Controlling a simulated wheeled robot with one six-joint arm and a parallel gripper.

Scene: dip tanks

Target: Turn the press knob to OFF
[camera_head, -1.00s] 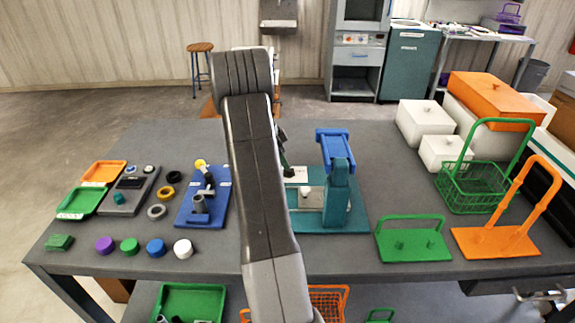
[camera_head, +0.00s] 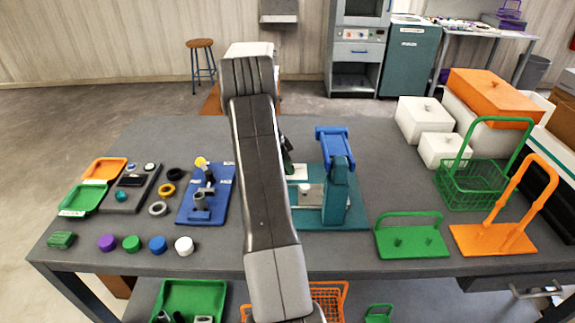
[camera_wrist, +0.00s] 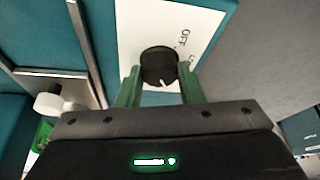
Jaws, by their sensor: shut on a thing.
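The press (camera_head: 337,190) is a teal and blue device on the table, right of my arm in the head view. Its white label plate (camera_wrist: 150,22) fills the upper middle of the wrist view and bears the letters OFF. The black press knob (camera_wrist: 159,65) sits on that plate, with a light pointer mark directed toward the bottom of the picture, not at OFF. My gripper (camera_wrist: 160,84) has its two green fingers on either side of the knob, shut on it. In the head view my arm hides most of the gripper and knob.
A blue stand (camera_head: 208,196) and several coloured caps are left of my arm. A green rack (camera_head: 411,238), a green basket (camera_head: 474,184) and an orange stand (camera_head: 497,238) are to the right. The table's back middle is clear.

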